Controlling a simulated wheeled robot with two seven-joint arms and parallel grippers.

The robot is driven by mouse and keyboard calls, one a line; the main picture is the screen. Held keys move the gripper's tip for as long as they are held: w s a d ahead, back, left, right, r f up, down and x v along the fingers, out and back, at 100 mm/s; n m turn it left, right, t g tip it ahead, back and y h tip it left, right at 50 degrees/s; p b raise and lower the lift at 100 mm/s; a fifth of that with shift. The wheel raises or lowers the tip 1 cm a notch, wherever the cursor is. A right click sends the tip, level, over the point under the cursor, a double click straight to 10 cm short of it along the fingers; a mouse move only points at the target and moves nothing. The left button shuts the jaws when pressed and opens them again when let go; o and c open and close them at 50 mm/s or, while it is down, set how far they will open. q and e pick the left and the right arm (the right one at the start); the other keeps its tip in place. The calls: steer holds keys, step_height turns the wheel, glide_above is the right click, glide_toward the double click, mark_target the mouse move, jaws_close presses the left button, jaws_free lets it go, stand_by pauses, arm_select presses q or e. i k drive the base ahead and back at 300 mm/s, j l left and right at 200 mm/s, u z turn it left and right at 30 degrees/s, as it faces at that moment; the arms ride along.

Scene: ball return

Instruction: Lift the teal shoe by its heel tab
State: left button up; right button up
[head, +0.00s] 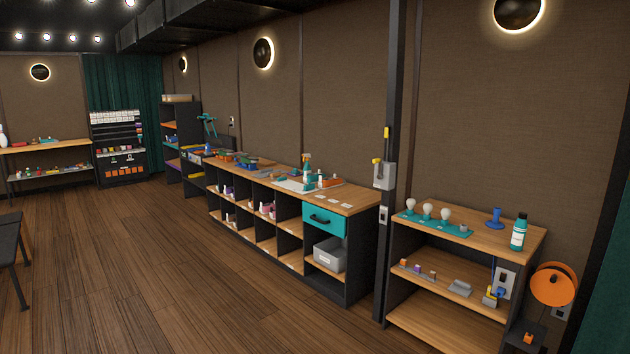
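I cannot make out a teal shoe or its heel tab for certain in the head view. Small white, purple and pink items, perhaps shoes, sit in the open cubbies of the long counter (365,200), too small to tell apart. Several small coloured items, some teal, lie on the counter top. Neither of my grippers is in view.
The counter has a teal drawer (324,219), shut, above a grey bin (329,256). A dark post (392,120) stands between it and a wooden shelf unit (440,264) carrying a teal bottle (518,232). The wooden floor (130,265) is open; dark furniture (10,240) stands far left.

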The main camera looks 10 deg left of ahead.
mark_target(314, 178)
steer(key=i+j+u, duration=0.4)
steer(key=i, duration=0.45)
steer(key=i+u, duration=0.35)
steer(key=i, duration=2.45)
